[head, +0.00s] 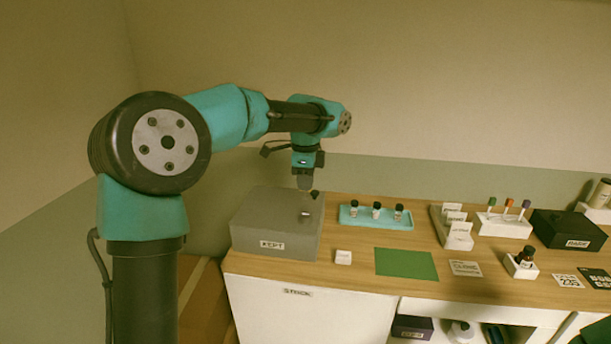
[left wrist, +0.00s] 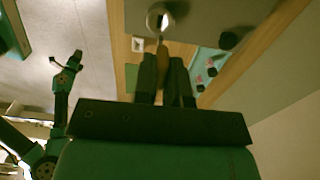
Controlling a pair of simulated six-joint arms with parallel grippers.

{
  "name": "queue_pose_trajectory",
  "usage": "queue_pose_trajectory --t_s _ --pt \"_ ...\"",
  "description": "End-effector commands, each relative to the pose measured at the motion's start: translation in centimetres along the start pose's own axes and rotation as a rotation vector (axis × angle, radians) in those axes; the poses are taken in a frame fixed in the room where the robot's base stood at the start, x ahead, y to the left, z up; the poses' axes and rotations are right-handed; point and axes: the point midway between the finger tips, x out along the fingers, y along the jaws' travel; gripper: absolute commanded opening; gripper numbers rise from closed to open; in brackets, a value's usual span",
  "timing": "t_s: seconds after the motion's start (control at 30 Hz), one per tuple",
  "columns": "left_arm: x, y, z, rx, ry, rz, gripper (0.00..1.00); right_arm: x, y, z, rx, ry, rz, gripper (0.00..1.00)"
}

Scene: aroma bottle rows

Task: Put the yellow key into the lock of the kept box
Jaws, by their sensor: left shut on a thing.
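The grey kept box (head: 262,222) stands at the left end of the counter, with its label on the front. A round silver lock (head: 305,212) is on its top; it also shows in the left wrist view (left wrist: 158,17). My left gripper (head: 305,186) points down just above the lock, shut on the yellow key. The key (left wrist: 162,54) shows brownish between the fingers in the left wrist view, its narrow end at the lock. I cannot tell whether the tip is inside. Part of my right arm (left wrist: 60,85) shows in the left wrist view; its jaws are unclear.
A teal tray (head: 350,220) with several small bottles stands right of the box. A white block (head: 343,257) and green mat (head: 406,265) lie in front. A white card holder (head: 457,240) and black rare box (head: 566,230) are farther right.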

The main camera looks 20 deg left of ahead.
Motion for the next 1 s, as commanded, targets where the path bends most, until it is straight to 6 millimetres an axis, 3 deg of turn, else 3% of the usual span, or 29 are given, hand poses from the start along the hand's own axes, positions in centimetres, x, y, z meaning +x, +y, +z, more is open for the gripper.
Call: queue_pose_trajectory --t_s 0.43,1.0 --pt "3.1 0.0 0.0 0.000 -0.001 0.000 0.00 0.0 0.0 0.0 0.000 0.000 0.000 0.43" --pt "3.5 0.0 0.0 0.000 0.000 0.000 0.00 0.0 0.0 0.0 0.000 0.000 0.000 0.43"
